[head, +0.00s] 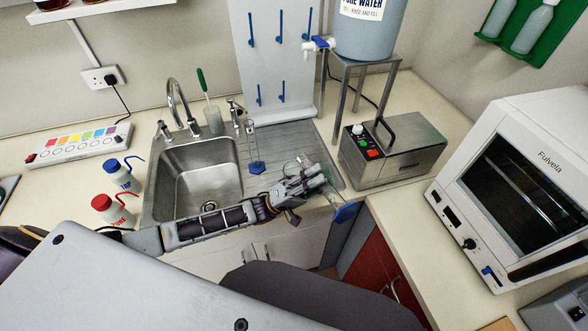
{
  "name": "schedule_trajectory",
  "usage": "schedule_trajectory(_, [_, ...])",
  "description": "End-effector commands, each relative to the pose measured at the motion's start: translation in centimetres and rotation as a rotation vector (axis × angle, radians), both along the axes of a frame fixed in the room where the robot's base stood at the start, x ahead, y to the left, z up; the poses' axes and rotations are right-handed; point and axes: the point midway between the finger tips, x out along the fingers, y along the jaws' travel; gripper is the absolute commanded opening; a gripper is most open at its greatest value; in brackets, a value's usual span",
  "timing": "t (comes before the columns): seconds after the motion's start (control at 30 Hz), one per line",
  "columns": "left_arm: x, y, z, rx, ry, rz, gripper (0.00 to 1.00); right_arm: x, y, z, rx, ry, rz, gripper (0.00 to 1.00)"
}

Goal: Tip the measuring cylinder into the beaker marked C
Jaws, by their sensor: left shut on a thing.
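My left gripper (318,180) reaches over the draining board, right of the sink. It is shut on a measuring cylinder, whose blue foot (345,212) shows below and right of the fingers, near the counter's front edge. The foot looks tilted; the fingers hide most of the tube. Some clear glass shows just behind and left of the fingers, but I cannot tell whether it is the cylinder's mouth or a beaker. I cannot make out a beaker marked C. A second slim cylinder with a blue foot (257,168) stands upright on the draining board. My right gripper is not in view.
The sink (197,170) with its tap lies left of the gripper. A metal bath (390,152) stands to the right, with a water tank (368,30) on a stand behind. Red-capped (113,208) and blue-capped (118,175) wash bottles stand left. A white oven (520,180) fills the far right.

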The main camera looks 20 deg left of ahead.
Motion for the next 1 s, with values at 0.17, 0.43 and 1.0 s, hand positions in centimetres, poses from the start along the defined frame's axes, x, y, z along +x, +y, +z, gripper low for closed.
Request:
schedule_trajectory(0.17, [0.0,0.0,-0.8,0.045,-0.046,0.002,0.0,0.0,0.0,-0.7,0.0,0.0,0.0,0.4])
schedule_trajectory(0.43, [0.0,0.0,-2.2,0.141,-0.145,0.0,0.0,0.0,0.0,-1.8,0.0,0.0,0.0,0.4])
schedule_trajectory(1.0, [-0.5,-0.5,-3.7,0.362,-0.367,0.001,0.0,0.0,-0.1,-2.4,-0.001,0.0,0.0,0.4])
